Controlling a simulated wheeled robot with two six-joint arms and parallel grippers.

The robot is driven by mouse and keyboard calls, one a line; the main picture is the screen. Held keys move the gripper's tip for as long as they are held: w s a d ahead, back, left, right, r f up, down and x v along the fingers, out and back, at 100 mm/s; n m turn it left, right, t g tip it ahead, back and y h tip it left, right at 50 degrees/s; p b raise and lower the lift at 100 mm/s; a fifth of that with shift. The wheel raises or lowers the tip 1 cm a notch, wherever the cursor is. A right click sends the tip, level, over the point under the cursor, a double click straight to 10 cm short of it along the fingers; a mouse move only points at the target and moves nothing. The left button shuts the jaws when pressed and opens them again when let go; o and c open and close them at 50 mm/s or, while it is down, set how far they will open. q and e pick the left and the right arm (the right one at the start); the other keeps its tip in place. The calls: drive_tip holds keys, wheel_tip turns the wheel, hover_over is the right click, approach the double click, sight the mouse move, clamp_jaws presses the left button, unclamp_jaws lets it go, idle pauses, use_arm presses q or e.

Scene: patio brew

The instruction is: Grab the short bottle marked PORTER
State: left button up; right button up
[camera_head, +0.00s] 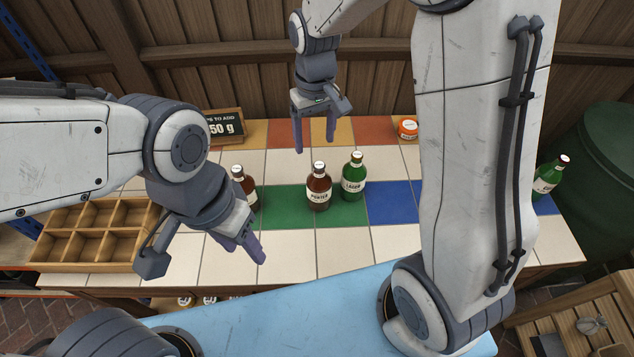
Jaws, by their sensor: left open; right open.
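A brown bottle (319,190) with a cream label reading PORTER stands upright on the green tiles of the counter. A green bottle (353,178) labelled LAGER stands close to its right. Another brown bottle (243,184) stands to the left; my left gripper partly hides it and its label cannot be read. My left gripper (208,252) is open and empty, left of and nearer than the PORTER bottle. My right gripper (314,144) is open and empty, fingers pointing down, and appears just above and behind the PORTER bottle in the picture.
A wooden crate (62,216) with empty compartments sits at the left. A sign (224,126) reading 50 g and an orange tin (407,128) stand at the back. Another green bottle (549,177) stands at the right end, beyond my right arm. White tiles in front are clear.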

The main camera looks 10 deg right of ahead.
sight(319, 164)
drive_tip(key=w+d+f, duration=0.2)
drive_tip(key=shift+f+m, duration=0.3)
wheel_tip(319, 164, down, 4)
drive_tip(key=shift+s+r, duration=0.1)
drive_tip(key=shift+r, duration=0.15)
drive_tip(key=f, duration=0.1)
drive_tip(key=f+p, duration=0.1)
drive_tip(key=f, duration=0.2)
drive_tip(key=shift+s+a+f+p, duration=0.1)
drive_tip(key=shift+a+f+p, duration=0.15)
drive_tip(key=shift+f+p, duration=0.15)
drive_tip(key=shift+f, duration=0.6)
clamp_jaws()
drive_tip(key=shift+r, duration=0.1)
